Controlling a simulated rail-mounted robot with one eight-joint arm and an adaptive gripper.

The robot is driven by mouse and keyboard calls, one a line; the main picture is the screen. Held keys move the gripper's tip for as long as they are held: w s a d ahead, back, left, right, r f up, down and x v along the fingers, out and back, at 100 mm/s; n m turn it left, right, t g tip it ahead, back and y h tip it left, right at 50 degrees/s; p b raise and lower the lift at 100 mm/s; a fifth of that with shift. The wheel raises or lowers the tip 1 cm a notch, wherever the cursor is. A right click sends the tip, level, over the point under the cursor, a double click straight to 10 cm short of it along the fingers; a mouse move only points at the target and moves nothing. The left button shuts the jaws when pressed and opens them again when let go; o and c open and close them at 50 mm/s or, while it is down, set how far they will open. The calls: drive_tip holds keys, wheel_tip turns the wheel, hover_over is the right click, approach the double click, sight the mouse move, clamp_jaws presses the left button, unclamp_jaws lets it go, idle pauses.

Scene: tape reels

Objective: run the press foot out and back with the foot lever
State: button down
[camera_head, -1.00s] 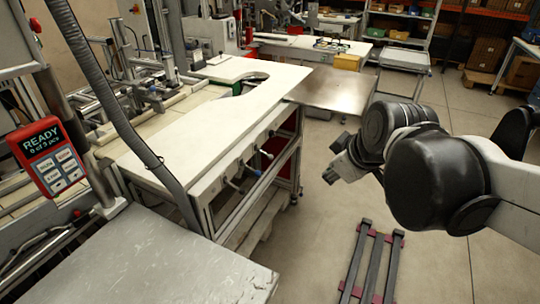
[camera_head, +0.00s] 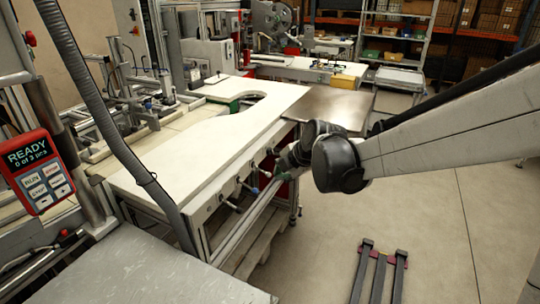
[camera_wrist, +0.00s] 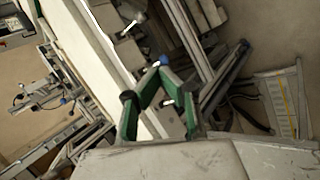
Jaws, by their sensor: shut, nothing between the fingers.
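Several short levers stick out from the front rail of the white-topped bench. I cannot tell which is the foot lever, and the press foot is not clearly visible. My gripper's green fingers (camera_wrist: 158,72) are shut and empty in the wrist view. A small blue knob (camera_wrist: 162,60) appears right at their tips; contact is unclear.
The white bench top (camera_head: 215,135) is largely clear, with a notch at the back. A red control box (camera_head: 36,172) reading READY hangs at left. A grey table (camera_head: 140,270) is in front. A dark low rack (camera_head: 380,275) stands on open floor.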

sight(263, 171)
drive_tip(key=w+a+f+n, duration=0.3)
drive_tip(key=w+f+n, duration=0.1)
drive_tip(key=f, duration=0.1)
drive_tip(key=shift+w+a+f+n+y+b, duration=0.15)
drive_tip(key=shift+w+f+n+y+b, duration=0.15)
drive_tip(key=shift+f+b, duration=0.1)
drive_tip(key=b+x, duration=0.1)
drive_tip(key=x, duration=0.9)
drive_tip(key=w+d+r, duration=0.1)
drive_tip(key=w+d, duration=0.1)
drive_tip(key=shift+d+r, duration=0.35)
drive_tip(key=shift+r, duration=0.05)
drive_tip(key=shift+a, duration=0.15)
